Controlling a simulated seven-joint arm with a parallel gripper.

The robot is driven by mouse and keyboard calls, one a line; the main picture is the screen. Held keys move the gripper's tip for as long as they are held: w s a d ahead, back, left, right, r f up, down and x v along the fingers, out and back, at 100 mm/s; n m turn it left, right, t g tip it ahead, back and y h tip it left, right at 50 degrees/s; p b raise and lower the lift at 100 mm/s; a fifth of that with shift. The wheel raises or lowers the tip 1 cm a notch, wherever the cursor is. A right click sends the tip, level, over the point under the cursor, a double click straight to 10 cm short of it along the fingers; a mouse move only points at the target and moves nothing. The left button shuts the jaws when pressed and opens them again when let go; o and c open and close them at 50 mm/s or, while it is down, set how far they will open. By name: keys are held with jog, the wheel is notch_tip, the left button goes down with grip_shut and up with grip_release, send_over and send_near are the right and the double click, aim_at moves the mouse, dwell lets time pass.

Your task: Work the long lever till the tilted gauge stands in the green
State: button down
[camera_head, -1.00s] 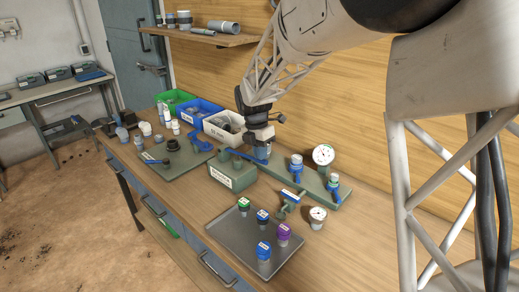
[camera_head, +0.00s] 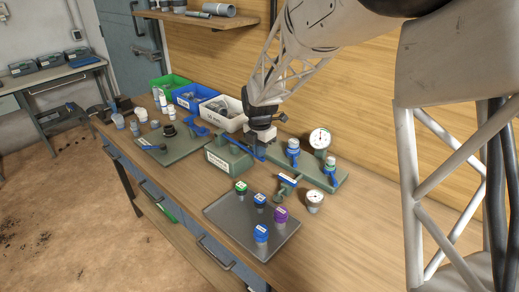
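A white-faced gauge (camera_head: 320,138) stands on a green base plate (camera_head: 335,178) at the right, its face tipped back. A second white-faced gauge (camera_head: 314,197) sits on the bench in front, also facing upward. I cannot tell for certain which is the tilted one, and the dials are too small to read. A long blue lever (camera_head: 258,155) runs beside a green labelled box (camera_head: 228,160), partly hidden by my gripper. My gripper (camera_head: 260,147) points down at this lever. Its fingertips are too small and covered to show whether they grip it.
Blue-handled valves (camera_head: 293,148) stand between my gripper and the upright gauge. A grey tray (camera_head: 230,222) with several capped fittings lies in front. A left plate (camera_head: 185,148) bears another blue lever. Bins (camera_head: 195,97) line the wall.

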notch_tip(320, 180, up, 14)
jog(key=shift+s+d, duration=0.3)
dwell(0.4)
jog(key=shift+a, duration=0.1)
dwell(1.2)
jog(key=w+a+r+g+h, duration=0.2)
jog(key=w+a+r, duration=0.2)
jog(key=r, duration=0.1)
jog(key=shift+r, duration=0.3)
jog(key=shift+s+f, duration=0.1)
jog(key=shift+f, duration=0.05)
dwell(0.4)
jog(key=x, duration=1.3)
jog(key=shift+d+f, duration=0.15)
jog(key=shift+f, duration=0.2)
jog(key=shift+s+f, duration=0.1)
